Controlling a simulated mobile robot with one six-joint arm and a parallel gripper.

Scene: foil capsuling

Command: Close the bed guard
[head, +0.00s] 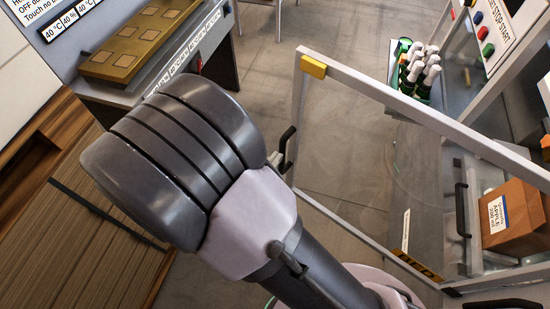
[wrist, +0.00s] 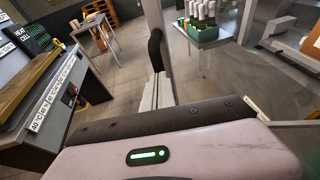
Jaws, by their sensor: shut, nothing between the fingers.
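The bed guard (head: 425,127) is a clear panel in a pale frame in the right half of the head view, with a yellow block at its upper left corner and a yellow label reading BED low down. It appears to stand swung out. A black handle (head: 286,140) is at its left edge, partly behind my arm; a black handle also shows upright in the wrist view (wrist: 156,50), ahead of my gripper. My gripper (wrist: 165,122) shows as a dark bar and pale housing with green lights.
A green crate of bottles (head: 417,75) stands behind the guard. A cardboard box (head: 514,217) is at the right. A bench with a brass-coloured heated block (head: 138,40) is at the upper left, and a wooden cabinet (head: 80,235) at the left. Grey floor (head: 268,75) is clear between them.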

